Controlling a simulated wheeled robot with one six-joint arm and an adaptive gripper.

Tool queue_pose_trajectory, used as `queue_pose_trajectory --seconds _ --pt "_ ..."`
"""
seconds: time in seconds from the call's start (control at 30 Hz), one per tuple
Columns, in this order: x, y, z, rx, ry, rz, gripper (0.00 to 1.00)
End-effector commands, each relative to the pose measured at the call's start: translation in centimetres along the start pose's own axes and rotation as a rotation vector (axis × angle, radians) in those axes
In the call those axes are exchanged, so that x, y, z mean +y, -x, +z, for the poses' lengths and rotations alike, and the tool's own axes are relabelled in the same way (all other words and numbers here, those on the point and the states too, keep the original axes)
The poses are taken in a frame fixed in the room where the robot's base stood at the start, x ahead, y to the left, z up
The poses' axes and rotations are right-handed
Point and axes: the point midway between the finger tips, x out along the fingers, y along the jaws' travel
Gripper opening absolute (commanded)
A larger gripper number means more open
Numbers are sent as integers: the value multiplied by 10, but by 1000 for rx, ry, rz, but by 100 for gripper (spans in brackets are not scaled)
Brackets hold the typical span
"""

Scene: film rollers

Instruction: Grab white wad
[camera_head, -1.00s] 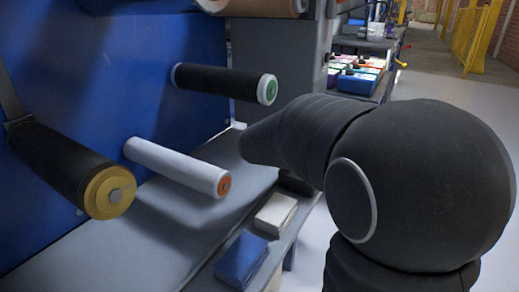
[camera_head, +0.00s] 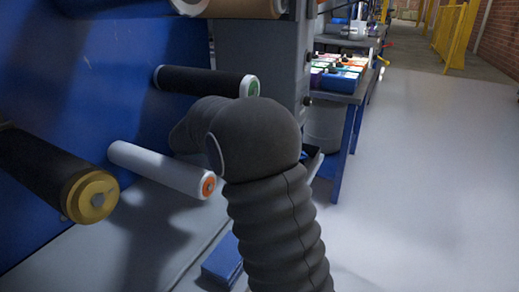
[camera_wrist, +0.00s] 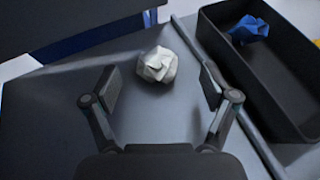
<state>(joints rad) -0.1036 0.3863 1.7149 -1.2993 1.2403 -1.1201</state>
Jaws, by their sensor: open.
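The white wad (camera_wrist: 157,65) is a crumpled white ball on a grey surface in the wrist view. It sits just beyond my gripper (camera_wrist: 160,88), roughly midway between the two fingertips. My gripper is open and empty, with its fingers spread to either side below the wad. In the head view my dark arm hides the gripper, and the white wad does not show there.
A black bin (camera_wrist: 262,75) holding a blue wad (camera_wrist: 249,29) stands right of the gripper. A white roller (camera_head: 160,169), a black roller (camera_head: 205,82) and a yellow-ended black roller (camera_head: 50,172) jut from a blue panel (camera_head: 120,60). A blue stack (camera_head: 222,262) lies below.

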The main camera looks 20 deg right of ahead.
Motion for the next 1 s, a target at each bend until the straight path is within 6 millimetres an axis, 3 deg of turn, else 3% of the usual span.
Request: queue_pose_trajectory --seconds 0.33,0.6,0.8,1.0 --pt "4 -43 -4 0 -1 -1 85" --pt "4 -48 -3 0 -1 1 85" --pt "4 -48 -3 0 -1 1 40" --pt "4 -48 -3 0 -1 1 39"
